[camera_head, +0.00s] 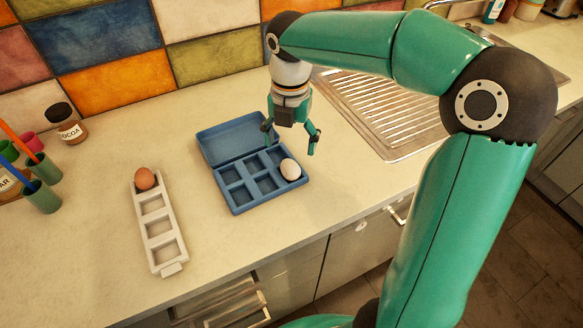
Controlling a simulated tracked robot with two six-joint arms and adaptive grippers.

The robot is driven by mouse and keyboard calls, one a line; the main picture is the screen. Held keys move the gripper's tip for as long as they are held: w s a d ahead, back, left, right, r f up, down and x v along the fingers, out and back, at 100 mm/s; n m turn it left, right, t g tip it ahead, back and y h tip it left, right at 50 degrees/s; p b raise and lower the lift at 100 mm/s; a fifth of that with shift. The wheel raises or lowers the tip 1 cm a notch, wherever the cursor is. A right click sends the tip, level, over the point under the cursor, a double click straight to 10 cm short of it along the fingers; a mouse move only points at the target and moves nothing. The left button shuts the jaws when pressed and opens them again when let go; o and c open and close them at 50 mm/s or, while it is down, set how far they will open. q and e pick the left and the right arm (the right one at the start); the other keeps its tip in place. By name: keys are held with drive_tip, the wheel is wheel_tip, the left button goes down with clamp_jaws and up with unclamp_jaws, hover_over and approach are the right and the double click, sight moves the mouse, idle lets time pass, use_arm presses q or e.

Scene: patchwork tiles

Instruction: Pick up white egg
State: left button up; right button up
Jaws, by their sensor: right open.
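The white egg (290,169) sits in a compartment at the right end of the front row of a blue egg box (242,198). The box's lid (232,136) is open at the back, and its other visible compartments look empty. My right gripper (291,148) is open and empty, pointing down just above and behind the white egg, its fingers apart. It appears not to touch the egg. My left gripper is not in view.
A white tray (160,228) with a brown egg (145,179) in its far compartment lies left of the box. A cocoa jar (67,124) and green cups (42,197) stand at the left. A metal sink drainer (380,112) is at the right. The counter between tray and box is clear.

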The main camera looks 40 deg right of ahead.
sight(291, 164)
drive_tip(key=shift+f, duration=3.9)
drive_tip(key=c, duration=0.8)
